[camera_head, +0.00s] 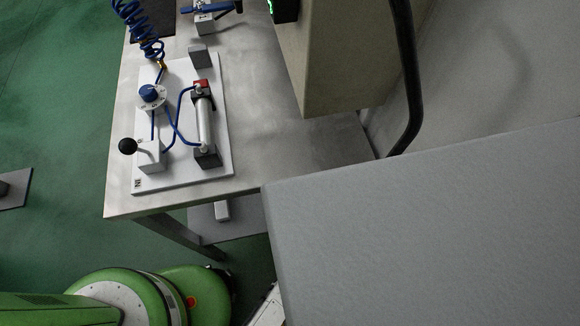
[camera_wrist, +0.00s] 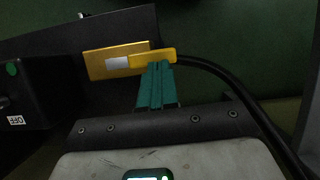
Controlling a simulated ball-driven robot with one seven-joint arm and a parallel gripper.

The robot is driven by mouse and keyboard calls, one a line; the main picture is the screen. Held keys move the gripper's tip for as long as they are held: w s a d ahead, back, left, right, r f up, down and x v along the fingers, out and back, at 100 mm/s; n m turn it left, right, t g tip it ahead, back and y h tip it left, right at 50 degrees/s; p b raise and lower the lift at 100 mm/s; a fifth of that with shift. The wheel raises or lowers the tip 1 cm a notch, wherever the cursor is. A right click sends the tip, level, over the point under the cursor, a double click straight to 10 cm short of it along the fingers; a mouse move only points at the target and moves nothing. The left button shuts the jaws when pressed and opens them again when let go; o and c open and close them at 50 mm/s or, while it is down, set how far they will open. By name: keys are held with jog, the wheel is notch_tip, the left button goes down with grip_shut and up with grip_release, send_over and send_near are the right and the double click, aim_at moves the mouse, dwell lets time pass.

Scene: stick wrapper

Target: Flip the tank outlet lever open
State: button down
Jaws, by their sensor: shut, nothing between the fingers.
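My gripper (camera_wrist: 160,68) shows in the wrist view as two teal fingers side by side, shut with nothing between them. Its tips overlap the lower edge of a yellow bar (camera_wrist: 168,53) in the picture; I cannot tell whether they touch it. The bar lies by a yellow plate (camera_wrist: 99,65) with a pale grey patch. A black hose or cable runs from the bar's right end. I cannot tell whether this bar is the tank outlet lever. The tank cannot be made out. The gripper is not visible in the head view.
A black box (camera_wrist: 40,90) with a green spot stands left in the wrist view. In the head view, a metal bench (camera_head: 262,145) carries a white board (camera_head: 218,150) with blue tubes, a cylinder and a black-knobbed lever (camera_head: 128,146). A grey block (camera_head: 430,235) fills the lower right.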

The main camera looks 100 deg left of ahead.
jog(key=shift+w, duration=0.1)
jog(key=shift+w+d+r, duration=0.1)
jog(key=shift+w+d, duration=0.05)
jog(key=shift+w, duration=0.55)
jog(key=w+a+r+m, duration=0.2)
jog(key=w+a+r, duration=0.1)
jog(key=w+r, duration=0.55)
jog(key=shift+y, duration=0.3)
jog(key=b+x, duration=0.1)
jog(key=x, duration=0.3)
jog(key=s+b+x, duration=0.1)
jog(key=x, duration=0.4)
jog(key=shift+s+d, duration=0.1)
jog(key=shift+d, duration=0.05)
jog(key=s, duration=0.1)
jog(key=s+d, duration=0.1)
jog(key=s, duration=0.1)
jog(key=shift+f, duration=0.1)
jog(key=shift+s+d, duration=0.2)
jog(key=shift+s, duration=0.3)
